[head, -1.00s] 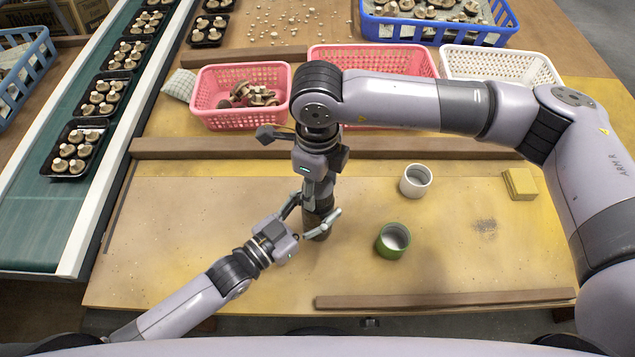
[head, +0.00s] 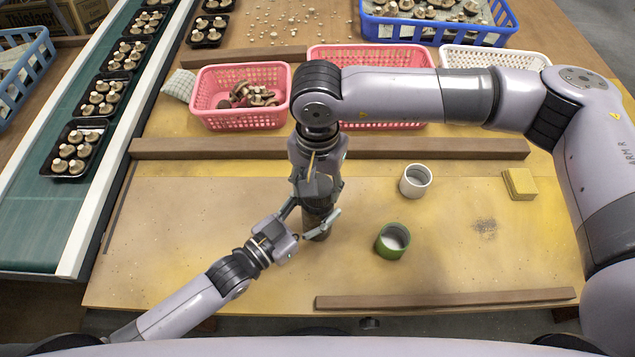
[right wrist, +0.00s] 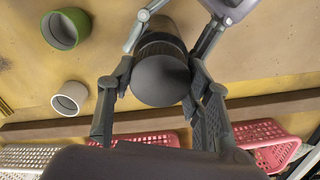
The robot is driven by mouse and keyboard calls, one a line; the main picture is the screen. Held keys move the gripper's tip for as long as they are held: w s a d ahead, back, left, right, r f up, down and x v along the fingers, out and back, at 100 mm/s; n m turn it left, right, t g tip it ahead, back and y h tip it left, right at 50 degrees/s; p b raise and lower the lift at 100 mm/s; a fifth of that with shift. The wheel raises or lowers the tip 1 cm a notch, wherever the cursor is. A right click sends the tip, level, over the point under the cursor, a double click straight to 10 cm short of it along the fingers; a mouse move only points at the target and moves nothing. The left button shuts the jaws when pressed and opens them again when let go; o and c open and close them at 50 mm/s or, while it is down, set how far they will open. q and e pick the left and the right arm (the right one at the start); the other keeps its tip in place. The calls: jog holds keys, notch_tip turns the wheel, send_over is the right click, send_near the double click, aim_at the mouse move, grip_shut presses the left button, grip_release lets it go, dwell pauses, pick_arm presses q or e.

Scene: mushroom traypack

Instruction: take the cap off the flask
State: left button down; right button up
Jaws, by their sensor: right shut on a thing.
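The flask (head: 320,228) is a dark cylinder standing upright on the table, left of the two cups. Its cap (right wrist: 162,80) shows from above in the right wrist view as a smooth dark grey disc, with the ribbed flask side (right wrist: 162,44) behind it. My left gripper (head: 312,221) comes in from the lower left with its fingers on both sides of the flask body, shut on it. My right gripper (right wrist: 158,84) points down from above and is shut on the cap, one finger on each side. I cannot tell whether the cap has loosened.
A white cup (head: 415,191) and a green cup (head: 380,245) stand right of the flask. A yellow block (head: 519,185) lies farther right. Wooden rails (head: 440,149) (head: 445,298) cross the table behind and in front. Pink baskets (head: 207,116) stand behind. The left tabletop is clear.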

jog(key=shift+r, duration=0.1)
dwell(0.6)
jog(key=shift+r, duration=1)
jog(key=shift+r, duration=2)
pick_arm(q)
jog(key=c, duration=0.6)
grip_release()
jog(key=shift+o, duration=0.2)
jog(key=shift+s+a, duration=0.1)
